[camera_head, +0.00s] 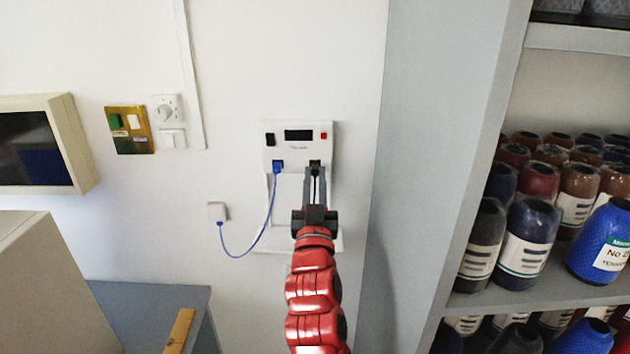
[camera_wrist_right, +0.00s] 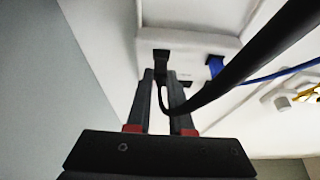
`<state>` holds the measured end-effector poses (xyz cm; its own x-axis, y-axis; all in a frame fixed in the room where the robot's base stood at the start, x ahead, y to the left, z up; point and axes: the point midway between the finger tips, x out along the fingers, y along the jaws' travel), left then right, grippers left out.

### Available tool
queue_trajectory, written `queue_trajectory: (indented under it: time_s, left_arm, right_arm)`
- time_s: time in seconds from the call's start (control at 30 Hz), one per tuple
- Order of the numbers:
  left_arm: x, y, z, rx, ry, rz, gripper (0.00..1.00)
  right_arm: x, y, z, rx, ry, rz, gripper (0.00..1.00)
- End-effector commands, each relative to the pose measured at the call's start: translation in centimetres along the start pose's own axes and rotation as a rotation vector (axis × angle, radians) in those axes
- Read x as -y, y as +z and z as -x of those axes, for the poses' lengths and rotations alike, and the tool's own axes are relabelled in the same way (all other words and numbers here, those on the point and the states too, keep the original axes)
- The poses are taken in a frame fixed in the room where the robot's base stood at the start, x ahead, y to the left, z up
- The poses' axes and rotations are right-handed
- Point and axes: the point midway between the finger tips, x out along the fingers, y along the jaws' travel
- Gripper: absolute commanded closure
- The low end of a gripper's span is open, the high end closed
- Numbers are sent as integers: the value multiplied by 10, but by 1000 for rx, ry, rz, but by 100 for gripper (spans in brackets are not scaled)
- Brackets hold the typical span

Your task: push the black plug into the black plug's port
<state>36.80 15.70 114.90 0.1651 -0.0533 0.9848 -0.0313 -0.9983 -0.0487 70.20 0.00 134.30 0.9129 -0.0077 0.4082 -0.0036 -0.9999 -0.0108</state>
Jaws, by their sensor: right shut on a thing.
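The black plug (camera_head: 315,163) is at the right-hand port on the underside of the white wall unit (camera_head: 325,133). In the wrist view the black plug (camera_wrist_right: 161,62) sits against the unit's face, between my fingertips. How deep it sits cannot be told; the port's opening is hidden. My right gripper (camera_head: 315,173) is shut on the plug, its fingers pointing up at the unit; it also shows in the wrist view (camera_wrist_right: 162,78). A thin black cable (camera_wrist_right: 166,106) loops from the plug between the fingers. My left gripper is not in view.
A blue plug (camera_head: 278,167) is in the left-hand port, close beside my gripper. Its blue cable (camera_head: 262,236) hangs to a small wall box (camera_head: 217,211). Wall switches (camera_head: 129,130) are at the left.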

Motion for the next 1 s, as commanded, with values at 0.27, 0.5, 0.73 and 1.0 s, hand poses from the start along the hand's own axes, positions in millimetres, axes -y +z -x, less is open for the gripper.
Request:
queue_trajectory:
  time_s: [0.27, 0.5, 0.73, 1.0]
  left_arm:
    - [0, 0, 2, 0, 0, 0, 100]
    - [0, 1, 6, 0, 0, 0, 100]
    - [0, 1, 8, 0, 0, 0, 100]
    - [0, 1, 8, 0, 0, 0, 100]
  right_arm:
    - [0, 1, -2, 0, 0, 0, 100]
    - [0, 4, -6, 0, 0, 0, 100]
    - [0, 5, -9, 1, 0, 0, 73]
    - [0, 4, -9, 0, 0, 0, 45]
